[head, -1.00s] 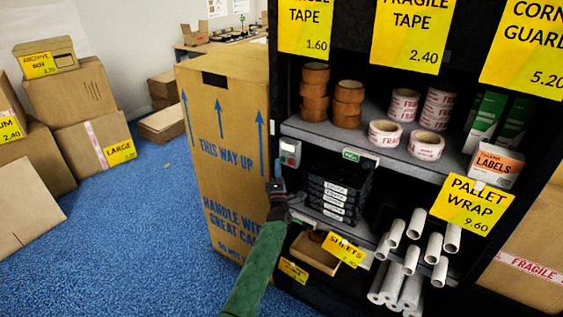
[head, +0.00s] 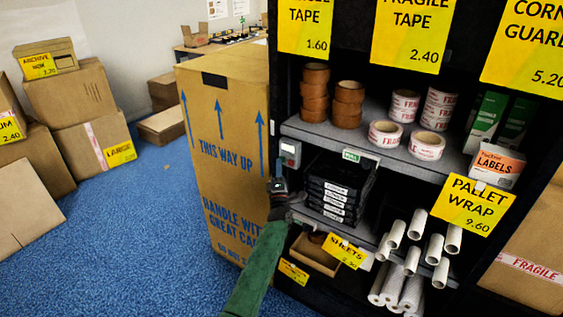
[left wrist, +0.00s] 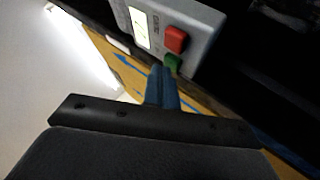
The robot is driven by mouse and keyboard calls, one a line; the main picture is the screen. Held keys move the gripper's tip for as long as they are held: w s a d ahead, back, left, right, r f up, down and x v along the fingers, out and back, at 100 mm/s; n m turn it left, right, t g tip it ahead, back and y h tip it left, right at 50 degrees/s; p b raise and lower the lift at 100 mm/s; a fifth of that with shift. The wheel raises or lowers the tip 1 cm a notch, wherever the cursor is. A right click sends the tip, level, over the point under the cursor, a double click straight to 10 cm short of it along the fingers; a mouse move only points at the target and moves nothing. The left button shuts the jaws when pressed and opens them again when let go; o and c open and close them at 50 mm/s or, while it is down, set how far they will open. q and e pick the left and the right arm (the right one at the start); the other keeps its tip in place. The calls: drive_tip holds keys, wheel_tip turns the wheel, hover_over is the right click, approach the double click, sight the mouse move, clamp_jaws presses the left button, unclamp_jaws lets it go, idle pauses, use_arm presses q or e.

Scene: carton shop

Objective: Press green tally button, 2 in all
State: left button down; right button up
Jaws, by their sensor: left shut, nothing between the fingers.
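A small grey tally box (head: 290,152) is fixed at the left front edge of the shelf in the head view. In the left wrist view the tally box (left wrist: 190,22) shows a lit display, a red button (left wrist: 176,39) and a green button (left wrist: 172,63) below it. My left gripper (head: 277,182) is shut and empty just below the box. In the left wrist view its fingertips (left wrist: 161,70) are right beside the green button and partly cover it; I cannot tell whether they touch. The display's number is too blurred to read. My right gripper is not in view.
A tall carton (head: 222,130) stands left of the shelf. Black stacked trays (head: 335,190) sit on the shelf right of my gripper, with tape rolls (head: 384,134) above and pallet wrap rolls (head: 412,258) below. Blue floor (head: 130,230) is open at the left.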

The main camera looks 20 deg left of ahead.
use_arm(q)
drive_tip(key=shift+w, duration=0.2)
drive_tip(key=shift+s, duration=0.1)
idle(0.5)
drive_tip(key=shift+s+a, duration=0.25)
drive_tip(key=shift+s, duration=0.45)
drive_tip(key=shift+s, duration=0.1)
drive_tip(key=s, duration=0.1)
drive_tip(key=s+a+p, duration=0.1)
drive_tip(key=s, duration=0.2)
drive_tip(key=shift+s+a, duration=0.25)
drive_tip(key=shift+s, duration=0.05)
idle(0.7)
